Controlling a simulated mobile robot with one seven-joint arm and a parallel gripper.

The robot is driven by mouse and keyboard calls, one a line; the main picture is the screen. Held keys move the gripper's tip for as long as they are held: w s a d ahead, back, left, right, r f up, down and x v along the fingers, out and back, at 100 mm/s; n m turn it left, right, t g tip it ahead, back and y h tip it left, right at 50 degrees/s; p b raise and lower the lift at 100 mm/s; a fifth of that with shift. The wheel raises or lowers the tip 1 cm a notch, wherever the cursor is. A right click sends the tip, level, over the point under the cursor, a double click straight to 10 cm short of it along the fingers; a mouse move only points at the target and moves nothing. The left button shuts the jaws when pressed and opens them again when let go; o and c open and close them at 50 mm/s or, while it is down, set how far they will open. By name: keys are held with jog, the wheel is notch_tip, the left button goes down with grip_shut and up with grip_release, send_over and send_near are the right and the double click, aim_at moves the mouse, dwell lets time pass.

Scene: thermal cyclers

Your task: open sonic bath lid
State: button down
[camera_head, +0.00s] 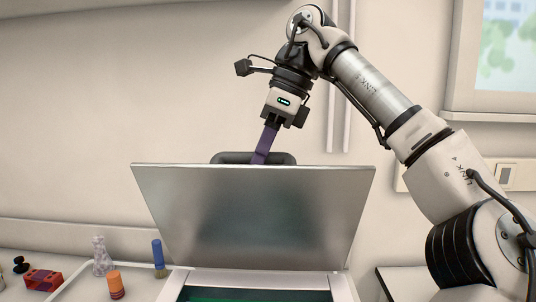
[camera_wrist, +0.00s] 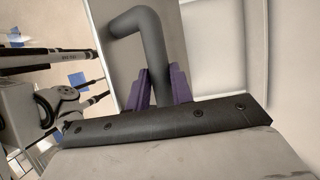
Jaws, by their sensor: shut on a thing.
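The sonic bath lid (camera_head: 255,215) is a grey metal panel standing raised, close to upright, above the bath (camera_head: 265,283). Its black handle (camera_head: 228,158) shows just over the lid's top edge, mostly hidden behind it. My gripper (camera_head: 261,157) reaches down from above, its purple fingers at the handle. In the wrist view, my gripper (camera_wrist: 160,82) is shut on the dark curved handle (camera_wrist: 149,35), with one finger on each side of the bar. The fingertips are partly hidden behind the lid in the head view.
An orange-capped bottle (camera_head: 116,286), a blue-capped bottle (camera_head: 158,256), a clear flask (camera_head: 102,257) and a red rack (camera_head: 43,279) stand left of the bath. The wall is close behind. A window (camera_head: 500,55) and a wall socket (camera_head: 507,177) are at right.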

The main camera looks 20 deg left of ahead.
jog(key=shift+w+f, duration=0.25)
jog(key=shift+f, duration=0.05)
jog(key=c, duration=1.6)
grip_release()
jog(key=o, duration=0.4)
jog(key=shift+w+a+f, duration=0.15)
jog(key=shift+w+f, duration=0.05)
jog(key=shift+w, duration=0.15)
jog(key=shift+c, duration=0.2)
jog(key=shift+s+r, duration=0.3)
jog(key=shift+w, duration=0.1)
jog(key=shift+f, duration=0.1)
